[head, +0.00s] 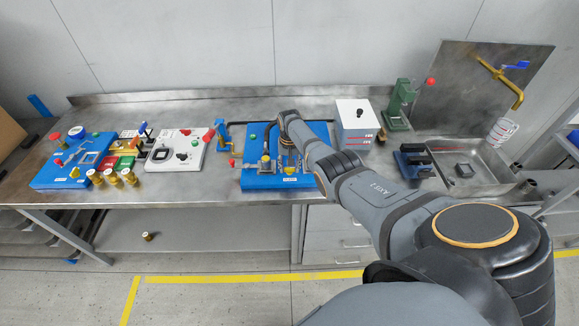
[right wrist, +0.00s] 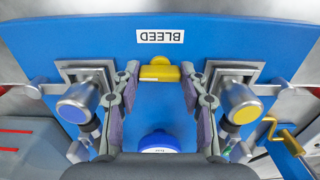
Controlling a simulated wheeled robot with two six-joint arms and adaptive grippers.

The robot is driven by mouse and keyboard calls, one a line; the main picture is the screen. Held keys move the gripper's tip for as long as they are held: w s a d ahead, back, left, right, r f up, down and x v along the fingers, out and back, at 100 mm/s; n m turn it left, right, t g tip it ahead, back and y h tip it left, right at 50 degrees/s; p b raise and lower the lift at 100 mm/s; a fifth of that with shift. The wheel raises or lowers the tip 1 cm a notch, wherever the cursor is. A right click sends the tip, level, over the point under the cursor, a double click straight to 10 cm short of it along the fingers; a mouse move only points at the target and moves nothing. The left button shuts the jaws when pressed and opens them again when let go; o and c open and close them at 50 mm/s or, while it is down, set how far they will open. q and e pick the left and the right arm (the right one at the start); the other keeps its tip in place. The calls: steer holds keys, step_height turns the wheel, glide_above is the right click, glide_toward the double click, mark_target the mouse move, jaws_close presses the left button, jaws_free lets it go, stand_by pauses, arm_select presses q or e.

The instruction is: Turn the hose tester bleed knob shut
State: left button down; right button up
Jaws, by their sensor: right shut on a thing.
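The hose tester is a blue board (head: 257,182) in the middle of the bench in the head view. Its yellow bleed knob (right wrist: 160,72) is a short bar in the right wrist view, just below the upside-down BLEED label (right wrist: 160,37). My right gripper (right wrist: 160,76) is shut on the knob, one finger at each end of the bar. In the head view my right arm reaches over the board and hides part of it. The knob (head: 289,170) shows small there. My left gripper is not in view.
In the right wrist view, a blue-capped valve (right wrist: 74,103) and a yellow-capped valve (right wrist: 240,103) flank the fingers. A yellow crank (right wrist: 284,136) is at right. In the head view, a white box (head: 353,128) stands right of the board and a white station (head: 186,155) left.

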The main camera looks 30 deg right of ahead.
steer(key=shift+r, duration=0.1)
steer(key=o, duration=1.1)
steer(key=shift+o, duration=0.2)
step_height(320, 180, up, 12)
